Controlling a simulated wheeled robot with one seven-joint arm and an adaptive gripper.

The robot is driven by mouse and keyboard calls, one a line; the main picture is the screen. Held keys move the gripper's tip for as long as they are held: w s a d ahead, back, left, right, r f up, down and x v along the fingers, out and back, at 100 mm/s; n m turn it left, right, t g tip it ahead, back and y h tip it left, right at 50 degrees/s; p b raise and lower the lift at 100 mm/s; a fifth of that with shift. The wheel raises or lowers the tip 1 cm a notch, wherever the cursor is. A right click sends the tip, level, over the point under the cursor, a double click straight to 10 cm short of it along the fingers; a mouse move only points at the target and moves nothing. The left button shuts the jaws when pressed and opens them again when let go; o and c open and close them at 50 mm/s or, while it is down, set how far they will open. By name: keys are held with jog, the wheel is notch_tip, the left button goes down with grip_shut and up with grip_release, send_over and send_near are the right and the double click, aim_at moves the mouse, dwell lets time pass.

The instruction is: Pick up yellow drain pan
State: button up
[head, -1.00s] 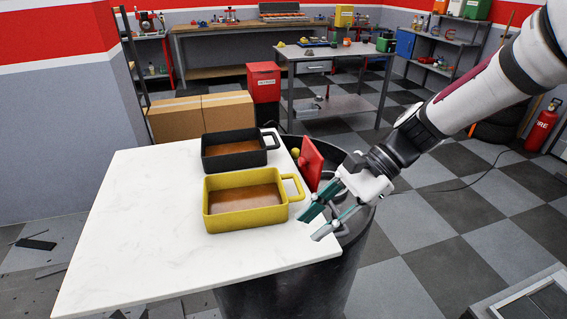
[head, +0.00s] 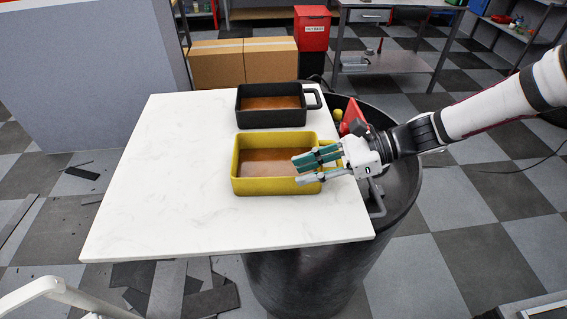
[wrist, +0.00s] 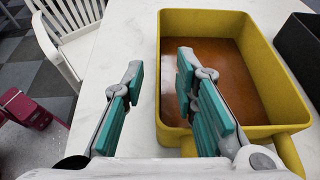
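The yellow drain pan (head: 262,187) sits upright on the white tabletop, with brown content inside. It also shows at the right of the wrist view (wrist: 270,45), its handle (wrist: 288,152) at the lower right. One finger appears over the pan's inside, the other outside over the tabletop, with the pan's wall in the gap. Contact cannot be told.
A black pan (head: 272,119) stands just behind the yellow one. The white tabletop (head: 185,190) is clear to the left and front. A black drum (head: 300,275) stands beneath it, with a red item (head: 353,115) at the right edge. A white chair (wrist: 68,25) shows in the wrist view.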

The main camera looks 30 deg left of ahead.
aim_at(293, 177)
jog(key=shift+f+x, duration=0.1)
jog(key=shift+x, duration=1.35)
jog(key=shift+f+x, duration=0.15)
jog(key=shift+x, duration=1.25)
jog(key=shift+d, duration=0.15)
grip_shut()
